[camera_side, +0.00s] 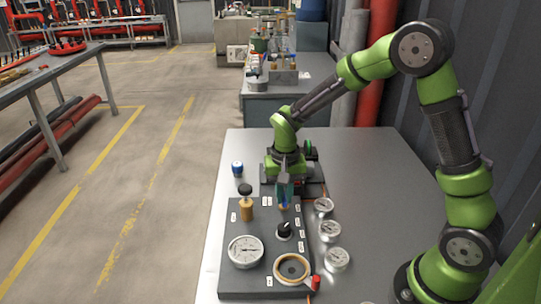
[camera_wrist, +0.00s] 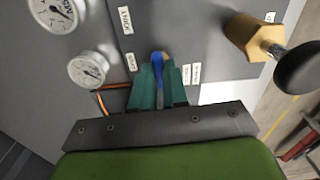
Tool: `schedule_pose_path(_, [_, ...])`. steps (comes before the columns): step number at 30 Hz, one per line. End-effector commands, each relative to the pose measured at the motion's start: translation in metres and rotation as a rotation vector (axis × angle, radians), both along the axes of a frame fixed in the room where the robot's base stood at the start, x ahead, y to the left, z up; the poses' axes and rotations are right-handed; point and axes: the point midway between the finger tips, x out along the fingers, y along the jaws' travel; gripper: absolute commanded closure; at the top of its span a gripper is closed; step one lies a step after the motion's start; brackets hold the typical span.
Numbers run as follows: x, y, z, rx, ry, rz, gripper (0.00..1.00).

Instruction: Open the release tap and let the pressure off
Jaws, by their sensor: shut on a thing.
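The release tap has a blue lever (camera_wrist: 158,65), which stands between my teal fingers in the wrist view; brass shows just beyond it. My gripper (camera_wrist: 159,92) is shut on the blue lever. In the side view my gripper (camera_side: 284,200) points down at the far part of the dark pump panel (camera_side: 235,285), and the tap is mostly hidden behind the fingers. A large pressure gauge (camera_side: 245,252) sits at the panel's near left; its reading is too small to tell. How far the lever is turned cannot be told.
A brass fitting with a black knob (camera_side: 246,208) stands left of my gripper. A black selector knob (camera_side: 284,230) and a brass ring port (camera_side: 292,268) with a red lever are nearer. Several small gauges (camera_side: 329,230) line the right. The grey table (camera_side: 375,180) is clear farther right.

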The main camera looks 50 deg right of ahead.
Motion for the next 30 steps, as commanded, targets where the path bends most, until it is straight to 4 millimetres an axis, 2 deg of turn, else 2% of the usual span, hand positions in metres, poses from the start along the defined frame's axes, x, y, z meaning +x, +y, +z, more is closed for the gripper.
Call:
schedule_pose_path(8, [0.0003,0.0001,0.0008,0.000,-0.001,0.201,1.00])
schedule_pose_path(30, [0.0006,-0.0004,0.0012,0.000,-0.002,0.902,1.00])
